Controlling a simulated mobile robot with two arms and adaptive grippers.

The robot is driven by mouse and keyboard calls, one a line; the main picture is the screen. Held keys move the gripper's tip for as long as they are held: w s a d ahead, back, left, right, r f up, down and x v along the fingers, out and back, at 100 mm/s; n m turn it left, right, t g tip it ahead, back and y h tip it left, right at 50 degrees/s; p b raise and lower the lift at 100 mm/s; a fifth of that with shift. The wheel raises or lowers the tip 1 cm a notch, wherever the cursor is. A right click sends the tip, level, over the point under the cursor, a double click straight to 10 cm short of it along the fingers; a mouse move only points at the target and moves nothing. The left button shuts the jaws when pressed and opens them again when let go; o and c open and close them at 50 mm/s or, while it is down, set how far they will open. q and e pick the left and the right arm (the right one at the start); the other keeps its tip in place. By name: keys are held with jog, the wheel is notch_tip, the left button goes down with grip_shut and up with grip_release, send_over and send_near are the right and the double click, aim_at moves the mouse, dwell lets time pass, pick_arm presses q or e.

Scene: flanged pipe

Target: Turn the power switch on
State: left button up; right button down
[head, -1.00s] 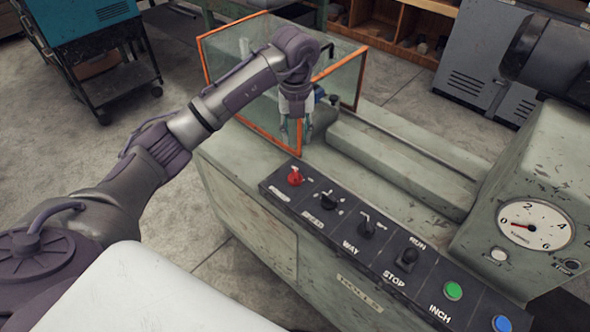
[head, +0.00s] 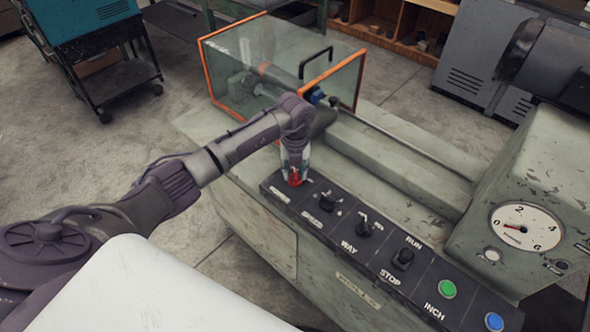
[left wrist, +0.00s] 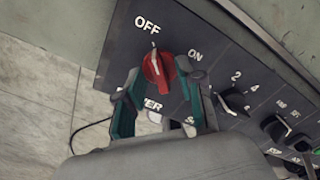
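The red power switch (left wrist: 158,68) is a rotary knob on the dark control panel. In the left wrist view its pointer is toward the OFF label. In the head view the red knob (head: 294,180) shows at the panel's left end, partly covered by my left gripper (head: 294,172). In the left wrist view my left gripper (left wrist: 158,88) is open, with its two fingers on either side of the red knob. I cannot tell whether they touch it. My right gripper is not in view.
A glass guard with an orange frame (head: 205,70) stands behind my left arm. A dial gauge (head: 525,227) is at the right.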

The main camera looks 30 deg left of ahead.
pick_arm(q)
jog(key=shift+c, duration=0.3)
grip_shut()
